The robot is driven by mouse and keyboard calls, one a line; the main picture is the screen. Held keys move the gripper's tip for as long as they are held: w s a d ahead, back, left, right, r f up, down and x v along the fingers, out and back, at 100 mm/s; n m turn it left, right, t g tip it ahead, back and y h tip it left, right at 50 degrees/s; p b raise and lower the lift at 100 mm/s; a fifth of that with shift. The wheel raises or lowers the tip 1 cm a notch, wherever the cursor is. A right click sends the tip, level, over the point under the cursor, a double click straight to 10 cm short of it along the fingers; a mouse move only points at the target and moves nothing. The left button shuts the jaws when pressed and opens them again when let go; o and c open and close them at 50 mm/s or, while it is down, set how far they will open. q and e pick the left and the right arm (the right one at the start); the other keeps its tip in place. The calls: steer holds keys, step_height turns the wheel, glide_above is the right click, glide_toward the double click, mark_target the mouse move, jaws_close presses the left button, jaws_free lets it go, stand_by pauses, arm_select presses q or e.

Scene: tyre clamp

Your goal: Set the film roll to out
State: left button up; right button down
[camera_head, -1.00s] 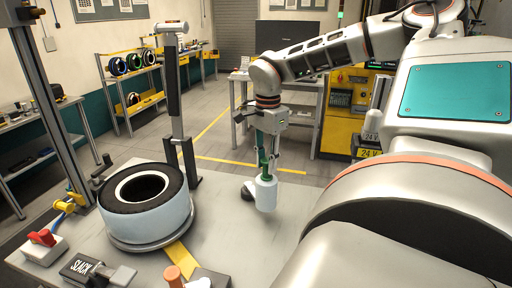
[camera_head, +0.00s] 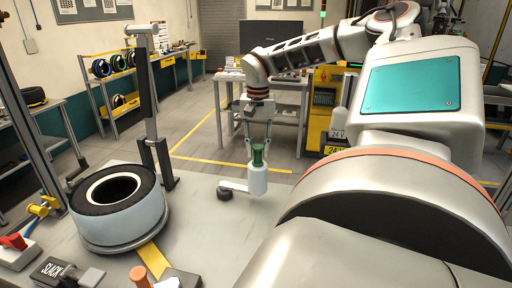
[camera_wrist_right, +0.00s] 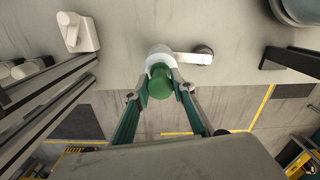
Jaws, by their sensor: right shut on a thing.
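The film roll (camera_head: 258,181) is a pale cylinder with a green grip (camera_head: 258,154) on top, upright at the right part of the bench. My right gripper (camera_head: 258,147) is shut on the green grip from above, which also shows between the fingers in the right wrist view (camera_wrist_right: 160,88). A white bar (camera_head: 234,185) with a dark round end (camera_head: 224,194) extends left from beside the roll; I cannot tell whether they are joined. The bar also shows in the wrist view (camera_wrist_right: 188,58). My left gripper is not in view.
A black tyre (camera_head: 89,190) with a pale wrapped side (camera_head: 123,219) lies on a round turntable at the left of the bench (camera_head: 200,225). A grey post (camera_head: 148,95) stands behind it. A block marked SLACK (camera_head: 52,270) and a red switch (camera_head: 13,241) are at front left.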

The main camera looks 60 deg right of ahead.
steer(key=shift+d, duration=0.3)
steer(key=c, duration=1.9)
jaws_free()
step_height(320, 180, up, 12)
steer(key=shift+r, duration=0.1)
